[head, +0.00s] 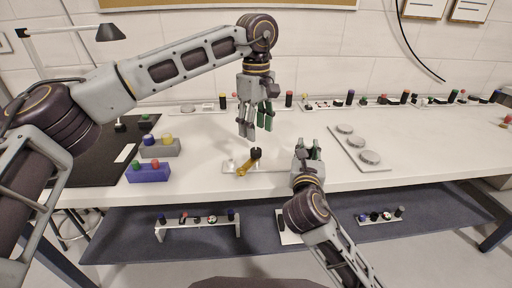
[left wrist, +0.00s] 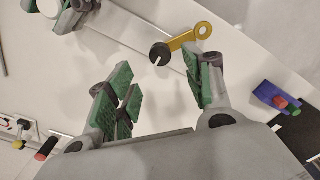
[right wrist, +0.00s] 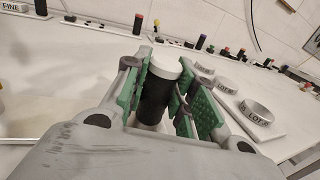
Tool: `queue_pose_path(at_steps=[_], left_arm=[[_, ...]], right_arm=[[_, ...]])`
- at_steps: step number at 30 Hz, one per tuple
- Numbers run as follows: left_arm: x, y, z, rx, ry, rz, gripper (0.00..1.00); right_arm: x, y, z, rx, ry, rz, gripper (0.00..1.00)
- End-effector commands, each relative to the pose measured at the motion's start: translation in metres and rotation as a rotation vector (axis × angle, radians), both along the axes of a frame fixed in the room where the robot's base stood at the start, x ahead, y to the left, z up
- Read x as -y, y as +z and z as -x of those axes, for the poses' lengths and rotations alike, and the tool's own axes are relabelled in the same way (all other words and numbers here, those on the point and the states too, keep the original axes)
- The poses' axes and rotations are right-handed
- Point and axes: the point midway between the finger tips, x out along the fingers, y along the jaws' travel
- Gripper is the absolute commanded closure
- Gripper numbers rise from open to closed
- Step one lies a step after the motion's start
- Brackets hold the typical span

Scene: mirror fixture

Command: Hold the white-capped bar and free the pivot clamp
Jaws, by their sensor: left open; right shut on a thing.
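The pivot clamp is a yellow lever (head: 243,169) with a ring end and a black knob (head: 256,153), on a pale fixture on the table. The lever (left wrist: 182,42) and the slotted knob (left wrist: 160,54) also show in the left wrist view. My left gripper (head: 256,132) is open and empty, pointing down above the knob and apart from it. My right gripper (head: 307,150) is shut on the white-capped bar; in the right wrist view the bar's white cap (right wrist: 168,66) and black grip (right wrist: 154,98) stand between the green pads. Its lower end is hidden.
A plate with several round discs (head: 370,157) lies right of my right gripper. A purple block (head: 148,173) and a grey block (head: 160,148) with coloured knobs stand at left, near a black mat (head: 95,160). Several small items line the table's back. A lower shelf (head: 265,240) holds more parts.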

Motion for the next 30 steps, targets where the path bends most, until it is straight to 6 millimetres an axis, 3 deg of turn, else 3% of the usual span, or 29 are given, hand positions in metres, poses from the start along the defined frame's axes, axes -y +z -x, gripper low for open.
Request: queue_pose_path(at_steps=[15, 30], left_arm=[[0.0, -0.062, 0.0, 0.0, 0.001, 0.0, 0.49], [0.0, -0.07, 0.0, -0.001, 0.001, -0.001, 0.51]], right_arm=[[0.0, 0.0, 0.0, 0.0, 0.0, 0.0, 1.0], [0.0, 0.0, 0.0, 0.0, 0.0, 0.0, 1.0]])
